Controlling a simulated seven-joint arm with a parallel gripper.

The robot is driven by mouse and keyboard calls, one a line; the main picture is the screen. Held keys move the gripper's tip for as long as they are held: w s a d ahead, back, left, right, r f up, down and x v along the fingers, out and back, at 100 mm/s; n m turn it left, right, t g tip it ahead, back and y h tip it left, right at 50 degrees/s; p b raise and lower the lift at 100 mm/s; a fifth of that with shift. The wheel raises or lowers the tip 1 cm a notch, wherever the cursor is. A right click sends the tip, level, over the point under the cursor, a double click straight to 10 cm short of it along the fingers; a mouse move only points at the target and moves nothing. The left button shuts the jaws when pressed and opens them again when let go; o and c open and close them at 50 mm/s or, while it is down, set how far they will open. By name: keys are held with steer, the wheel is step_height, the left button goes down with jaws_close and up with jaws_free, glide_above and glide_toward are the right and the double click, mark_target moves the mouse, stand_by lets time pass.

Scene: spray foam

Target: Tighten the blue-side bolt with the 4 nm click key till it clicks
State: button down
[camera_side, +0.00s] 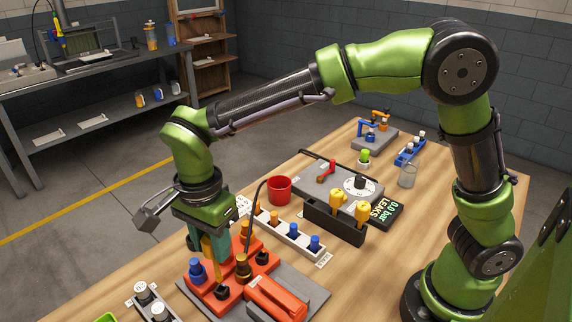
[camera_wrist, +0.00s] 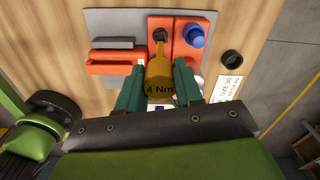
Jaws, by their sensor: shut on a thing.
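My gripper (camera_side: 212,254) is low over the red fixture (camera_side: 229,279) at the front of the table. In the wrist view its green fingers (camera_wrist: 158,85) are shut on the yellow click key (camera_wrist: 158,70), marked "4 Nm". The key's narrow end overlaps the black bolt (camera_wrist: 160,35) beside the blue cap (camera_wrist: 193,36); I cannot tell whether it touches. In the side view this black bolt (camera_side: 222,292) sits to the right of the blue cap (camera_side: 197,269). The held key is mostly hidden there by my gripper.
Two yellow-handled keys (camera_side: 350,206) stand in a black holder (camera_side: 334,224). A rail of caps (camera_side: 290,236), a red cup (camera_side: 279,189) and a "LEAKS" display (camera_side: 381,211) are nearby. A black hose (camera_side: 254,207) arches close to my gripper. Bare wood shows at the right.

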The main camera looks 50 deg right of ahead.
steer(key=shift+r, duration=1.5)
